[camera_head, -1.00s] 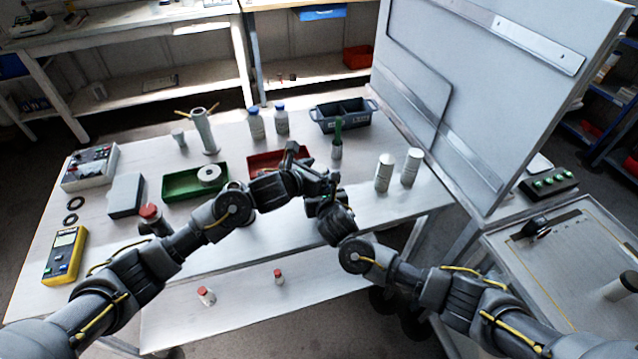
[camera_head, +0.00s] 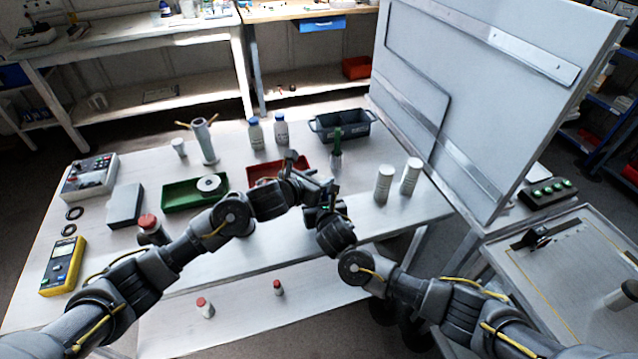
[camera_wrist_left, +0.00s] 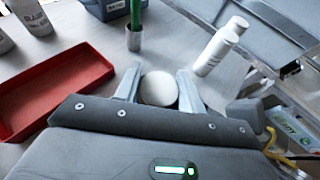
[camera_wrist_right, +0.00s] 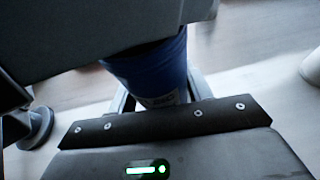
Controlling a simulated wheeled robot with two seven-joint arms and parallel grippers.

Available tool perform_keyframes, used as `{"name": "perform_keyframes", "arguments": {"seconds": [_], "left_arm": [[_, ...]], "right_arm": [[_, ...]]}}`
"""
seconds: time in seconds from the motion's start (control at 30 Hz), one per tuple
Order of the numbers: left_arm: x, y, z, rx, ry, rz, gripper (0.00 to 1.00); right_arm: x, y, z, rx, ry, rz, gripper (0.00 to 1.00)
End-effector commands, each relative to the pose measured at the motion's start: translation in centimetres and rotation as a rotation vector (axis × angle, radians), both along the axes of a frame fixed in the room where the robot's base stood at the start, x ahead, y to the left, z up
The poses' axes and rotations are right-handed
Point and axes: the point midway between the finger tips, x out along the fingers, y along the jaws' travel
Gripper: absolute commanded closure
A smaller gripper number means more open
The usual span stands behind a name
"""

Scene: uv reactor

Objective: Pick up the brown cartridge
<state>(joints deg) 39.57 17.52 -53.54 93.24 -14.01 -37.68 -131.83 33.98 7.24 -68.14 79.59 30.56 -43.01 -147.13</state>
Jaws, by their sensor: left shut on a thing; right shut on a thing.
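I cannot make out a brown cartridge in any view. My left gripper (camera_head: 318,186) and right gripper (camera_head: 326,208) are close together above the table's front part. In the left wrist view, the left gripper (camera_wrist_left: 158,78) is shut on a whitish round-topped thing (camera_wrist_left: 159,89). In the right wrist view, the right gripper (camera_wrist_right: 158,92) is shut on a blue cylindrical thing (camera_wrist_right: 150,70) with a pale label, partly hidden by a dark body above. I cannot tell whether both hold one thing. Two white cylinders (camera_head: 384,184) stand upright on the table to their right.
A red tray (camera_head: 262,167), a green tray (camera_head: 172,196) and a dark bin (camera_head: 340,124) stand on the table. A dark red-capped bottle (camera_head: 148,224) is by the left arm. A tall grey panel (camera_head: 480,90) bounds the right side. Small red-capped vials (camera_head: 204,308) are lower down.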

Motion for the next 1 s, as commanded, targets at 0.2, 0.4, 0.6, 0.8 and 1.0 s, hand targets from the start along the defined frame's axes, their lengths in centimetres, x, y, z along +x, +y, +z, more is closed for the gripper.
{"name": "perform_keyframes", "arguments": {"seconds": [0.2, 0.4, 0.6, 0.8, 1.0], "left_arm": [[-0.1, -0.1, 4.2, 0.001, -0.006, -0.005, 0.97], [0.0, -0.1, 7.8, -0.001, -0.007, -0.005, 0.97], [0.0, -0.1, 9.4, -0.002, -0.004, -0.003, 0.97], [0.0, -0.1, 9.5, -0.002, -0.003, -0.002, 0.97], [0.0, -0.1, 9.5, -0.003, -0.004, -0.002, 0.97]], "right_arm": [[0.3, -0.4, 0.1, -0.002, -0.001, -0.008, 0.77], [0.3, -0.5, 0.0, -0.002, 0.000, -0.010, 0.77], [0.3, -0.5, 0.0, -0.002, 0.000, -0.010, 0.77], [0.2, -0.4, 0.0, -0.002, 0.000, -0.009, 0.77], [0.2, -0.4, 0.0, -0.002, 0.000, -0.008, 0.32]]}}
